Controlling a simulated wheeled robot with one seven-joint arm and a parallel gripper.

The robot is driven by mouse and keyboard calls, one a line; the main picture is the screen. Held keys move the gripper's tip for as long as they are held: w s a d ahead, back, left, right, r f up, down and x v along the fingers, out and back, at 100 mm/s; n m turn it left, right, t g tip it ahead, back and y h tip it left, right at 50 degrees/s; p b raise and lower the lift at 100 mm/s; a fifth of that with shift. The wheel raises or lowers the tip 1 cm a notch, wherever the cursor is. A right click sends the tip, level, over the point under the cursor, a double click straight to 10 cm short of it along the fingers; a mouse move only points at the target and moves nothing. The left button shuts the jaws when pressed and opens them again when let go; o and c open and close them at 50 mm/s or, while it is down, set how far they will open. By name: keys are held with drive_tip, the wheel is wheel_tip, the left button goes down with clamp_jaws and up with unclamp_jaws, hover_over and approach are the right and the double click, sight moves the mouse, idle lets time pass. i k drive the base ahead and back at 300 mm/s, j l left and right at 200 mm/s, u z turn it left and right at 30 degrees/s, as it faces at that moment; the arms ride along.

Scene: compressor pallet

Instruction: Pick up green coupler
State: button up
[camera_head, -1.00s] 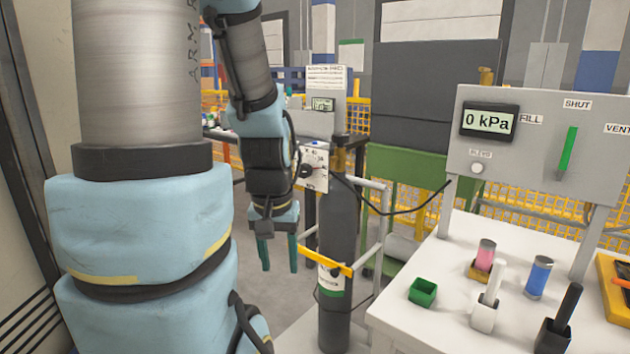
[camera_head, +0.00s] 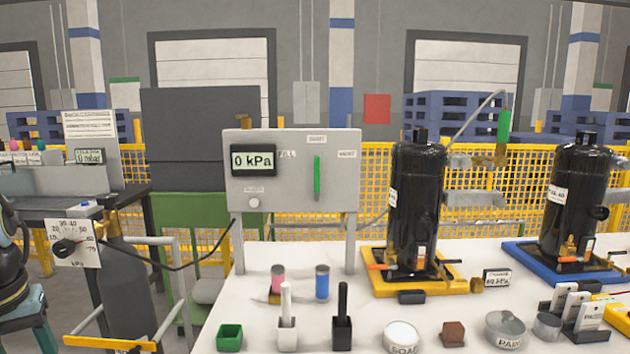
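A green coupler-like cylinder (camera_head: 504,125) stands upright near the end of a grey hose, beside the upper right of the left black compressor (camera_head: 416,205). Brass fittings show just below it. My gripper (camera_head: 42,338) is at the lower left edge, far from the green cylinder. Only part of it shows, with a teal finger at the frame's bottom, so its opening cannot be judged.
A grey panel (camera_head: 290,205) reading 0 kPa has a green lever. The white table (camera_head: 380,285) holds a green box (camera_head: 230,338), brushes, tins and a second black compressor (camera_head: 576,200) on a blue tray. A gas cylinder (camera_head: 126,290) stands near my gripper.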

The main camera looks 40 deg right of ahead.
sight(503, 133)
drive_tip(key=k+l, duration=0.15)
drive_tip(key=l, duration=0.3)
drive_tip(key=k+l+u, duration=0.15)
drive_tip(key=l, duration=0.25)
drive_tip(key=k+l, duration=0.2)
drive_tip(key=l, duration=0.25)
drive_tip(key=k+l+u, duration=0.1)
drive_tip(key=l, duration=0.3)
drive_tip(key=k+l+u, duration=0.1)
drive_tip(key=k+l, duration=0.15)
drive_tip(key=l, duration=0.15)
drive_tip(key=k+l, duration=0.2)
drive_tip(key=l, duration=0.15)
